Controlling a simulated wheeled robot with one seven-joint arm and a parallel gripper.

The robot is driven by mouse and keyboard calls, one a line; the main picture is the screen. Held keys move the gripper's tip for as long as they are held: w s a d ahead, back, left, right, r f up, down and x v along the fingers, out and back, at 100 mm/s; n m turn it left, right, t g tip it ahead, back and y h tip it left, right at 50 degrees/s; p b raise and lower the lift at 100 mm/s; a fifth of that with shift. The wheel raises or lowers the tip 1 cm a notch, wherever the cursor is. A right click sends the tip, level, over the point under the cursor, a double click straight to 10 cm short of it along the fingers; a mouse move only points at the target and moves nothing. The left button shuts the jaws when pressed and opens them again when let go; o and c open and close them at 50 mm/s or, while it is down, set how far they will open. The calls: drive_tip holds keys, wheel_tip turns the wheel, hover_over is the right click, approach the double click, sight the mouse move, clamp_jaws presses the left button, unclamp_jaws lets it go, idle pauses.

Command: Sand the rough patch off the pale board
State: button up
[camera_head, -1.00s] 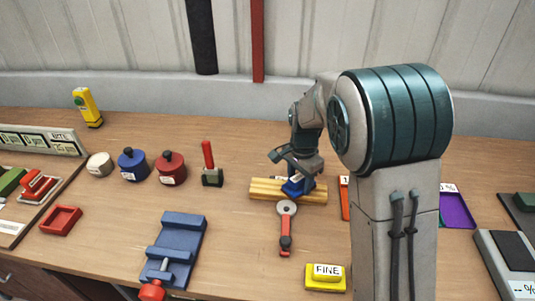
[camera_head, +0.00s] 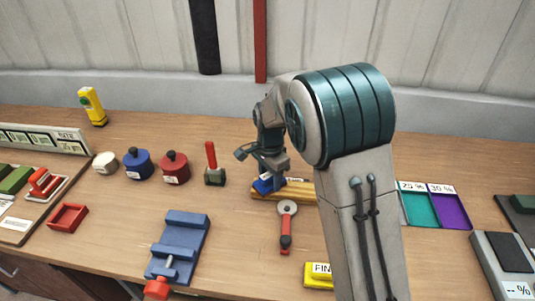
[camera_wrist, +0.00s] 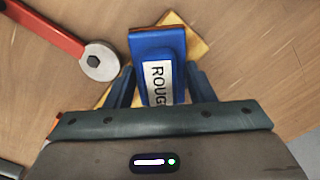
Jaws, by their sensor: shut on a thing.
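The pale board (camera_head: 298,194) lies flat on the bench, a yellowish wooden plank seen in the head view. My gripper (camera_head: 268,174) is shut on a blue sanding block (camera_wrist: 158,62) labelled with letters that begin "ROUG". The block (camera_head: 263,185) rests on or just above the left part of the board; I cannot tell if it touches. In the wrist view the board (camera_wrist: 192,42) shows diagonally beneath the block. The rough patch cannot be made out; the block and gripper may cover it.
A red-handled round-headed tool (camera_head: 286,226) lies just in front of the board. A yellow block marked "FIN" (camera_head: 319,274) is partly hidden by my arm. A blue vise (camera_head: 179,245) stands front left. A red-handled tool (camera_head: 212,165) stands upright left of the board.

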wheel_tip(320, 180, up, 2)
drive_tip(key=shift+r+p, duration=0.25)
drive_tip(key=shift+p, duration=0.05)
drive_tip(key=shift+d+r, duration=0.2)
drive_tip(key=shift+r, duration=0.15)
drive_tip(key=shift+r+p, duration=2)
drive_tip(key=shift+r, duration=0.45)
drive_tip(key=shift+a+f, duration=0.1)
